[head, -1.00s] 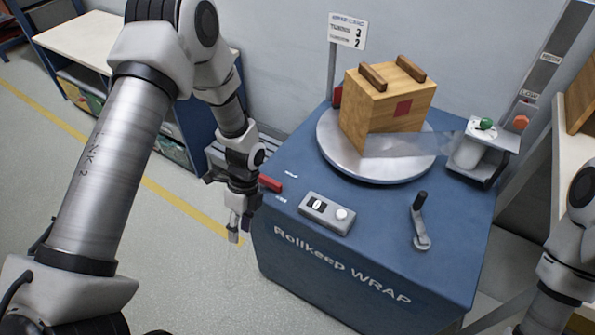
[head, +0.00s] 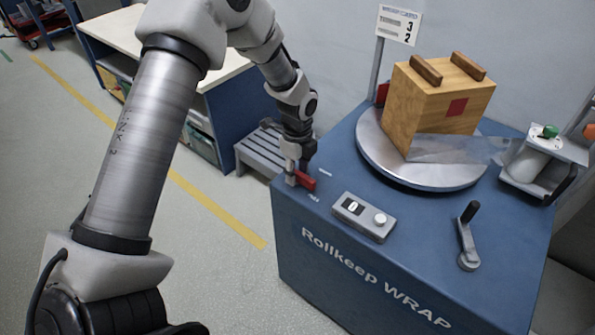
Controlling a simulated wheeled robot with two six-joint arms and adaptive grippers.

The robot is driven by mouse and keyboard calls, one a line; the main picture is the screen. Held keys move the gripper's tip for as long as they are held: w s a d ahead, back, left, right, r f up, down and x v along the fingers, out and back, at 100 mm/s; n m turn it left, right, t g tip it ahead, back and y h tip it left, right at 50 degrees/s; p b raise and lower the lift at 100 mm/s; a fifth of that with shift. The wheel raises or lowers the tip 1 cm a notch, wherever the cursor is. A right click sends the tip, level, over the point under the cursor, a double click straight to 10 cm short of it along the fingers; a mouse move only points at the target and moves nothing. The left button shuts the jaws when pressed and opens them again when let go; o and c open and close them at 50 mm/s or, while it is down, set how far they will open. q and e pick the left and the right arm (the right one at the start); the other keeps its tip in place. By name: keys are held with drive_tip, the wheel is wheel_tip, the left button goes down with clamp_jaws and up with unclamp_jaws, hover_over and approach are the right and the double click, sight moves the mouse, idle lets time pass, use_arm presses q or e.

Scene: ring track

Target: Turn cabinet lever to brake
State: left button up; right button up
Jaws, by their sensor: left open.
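The red cabinet lever (head: 306,182) sits at the left corner of the top of the blue cabinet (head: 330,268). Two small white labels lie on the top near it, too small to read. My left gripper (head: 292,180) is open and points down at the lever's left end. The fingers overlap the lever in the picture; whether they touch it I cannot tell. Part of the lever is hidden behind them. My right gripper is out of view.
A wooden crate (head: 425,100) stands on the round turntable (head: 385,165), with clear film running to a roll (head: 530,162) at the right. A control box (head: 364,217) and a black-handled crank (head: 467,240) are on the cabinet top. A grey slatted stand (head: 270,150) is behind the gripper.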

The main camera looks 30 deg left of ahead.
use_arm(q)
clamp_jaws()
